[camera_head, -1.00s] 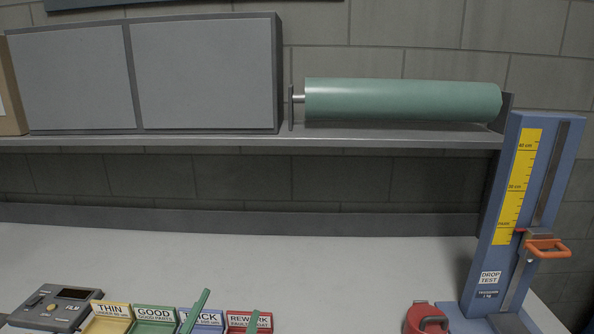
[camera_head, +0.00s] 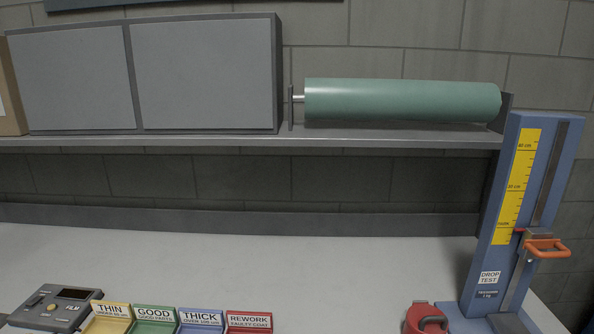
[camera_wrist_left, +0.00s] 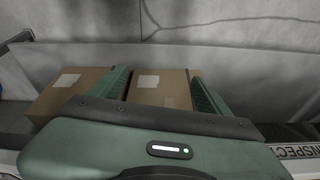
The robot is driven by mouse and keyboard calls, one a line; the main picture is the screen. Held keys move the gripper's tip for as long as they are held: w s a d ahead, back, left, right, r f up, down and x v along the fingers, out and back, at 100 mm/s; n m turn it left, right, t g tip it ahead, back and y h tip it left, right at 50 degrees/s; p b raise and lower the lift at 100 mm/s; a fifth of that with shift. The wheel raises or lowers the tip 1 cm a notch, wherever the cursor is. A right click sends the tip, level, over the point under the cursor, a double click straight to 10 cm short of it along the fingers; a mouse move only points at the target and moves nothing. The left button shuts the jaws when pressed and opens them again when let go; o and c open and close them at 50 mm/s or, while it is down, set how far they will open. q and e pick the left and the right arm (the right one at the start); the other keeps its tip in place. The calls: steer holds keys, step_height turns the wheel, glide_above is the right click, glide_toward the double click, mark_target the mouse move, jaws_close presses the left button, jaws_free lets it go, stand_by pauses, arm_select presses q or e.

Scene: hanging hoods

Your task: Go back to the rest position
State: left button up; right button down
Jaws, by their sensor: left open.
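My left gripper (camera_wrist_left: 160,88) shows only in the left wrist view, with its two green fingers spread apart and nothing held between them. Beyond the fingers are two brown cardboard boxes (camera_wrist_left: 68,92) (camera_wrist_left: 160,88), each with a pale label; I cannot tell how far off they are. Neither gripper is in the head view. My right gripper is not seen.
The head view shows a pale bench with labelled trays, including the red REWORK tray (camera_head: 249,321), and a film gauge (camera_head: 55,305). A blue drop-test stand (camera_head: 480,262) is at right, beside a red object (camera_head: 427,318). A shelf (camera_head: 230,141) holds a green roll (camera_head: 400,101).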

arm_select(q)
steer(key=s+f+g, duration=0.1)
steer(key=s+f, duration=0.2)
steer(key=f, duration=1.7)
steer(key=s+a+f+g, duration=0.1)
steer(key=s+a+f, duration=0.2)
steer(key=s+f, duration=1.2)
steer(key=shift+s, duration=0.45)
